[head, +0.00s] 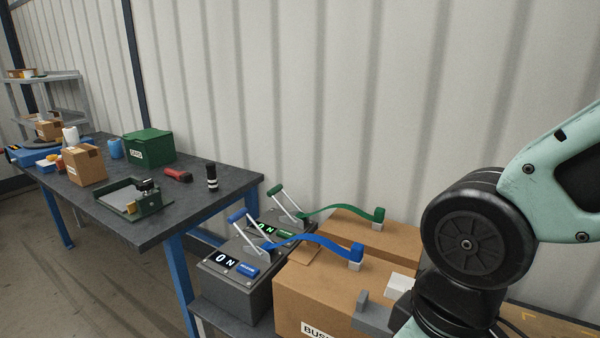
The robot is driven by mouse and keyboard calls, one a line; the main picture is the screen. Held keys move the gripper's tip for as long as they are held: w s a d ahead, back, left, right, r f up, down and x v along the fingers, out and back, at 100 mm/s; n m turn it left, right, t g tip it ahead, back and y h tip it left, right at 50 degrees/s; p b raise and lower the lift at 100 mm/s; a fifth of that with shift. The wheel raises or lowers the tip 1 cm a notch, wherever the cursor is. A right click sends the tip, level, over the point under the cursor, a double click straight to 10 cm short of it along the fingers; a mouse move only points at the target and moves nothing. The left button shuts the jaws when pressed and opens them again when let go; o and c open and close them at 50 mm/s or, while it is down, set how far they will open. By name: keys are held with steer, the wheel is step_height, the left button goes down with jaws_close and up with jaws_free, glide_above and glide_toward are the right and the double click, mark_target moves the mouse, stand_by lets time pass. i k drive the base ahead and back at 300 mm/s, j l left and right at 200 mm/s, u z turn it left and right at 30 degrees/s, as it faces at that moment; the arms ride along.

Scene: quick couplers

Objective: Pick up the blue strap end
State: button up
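The blue strap (310,238) runs in a wavy arc from the box with the blue-handled lever to the right. The blue strap end (357,250) is a small blue block on a light grey block on top of the front cardboard box. What looks like part of my gripper (372,314) shows as a grey, L-shaped piece at the bottom, in front of and below the strap end and apart from it. My arm hides the rest, so I cannot tell whether it is open or shut.
A green strap (345,209) ends on a second cardboard box (352,232) behind. Two grey lever boxes stand left; the front one (240,290) has a blue-handled lever (247,222). A workbench (190,200) with a green bin (149,146) stands further left. The wall (330,110) is close behind.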

mark_target(358, 249)
steer(key=i+j+z, duration=0.2)
steer(key=j, duration=0.15)
steer(key=i+j+z, duration=0.2)
steer(key=j, duration=0.15)
steer(key=i+j+z, duration=0.15)
steer(key=j, duration=0.2)
steer(key=i+j+z, duration=0.2)
steer(key=j, duration=0.2)
steer(key=k, duration=0.1)
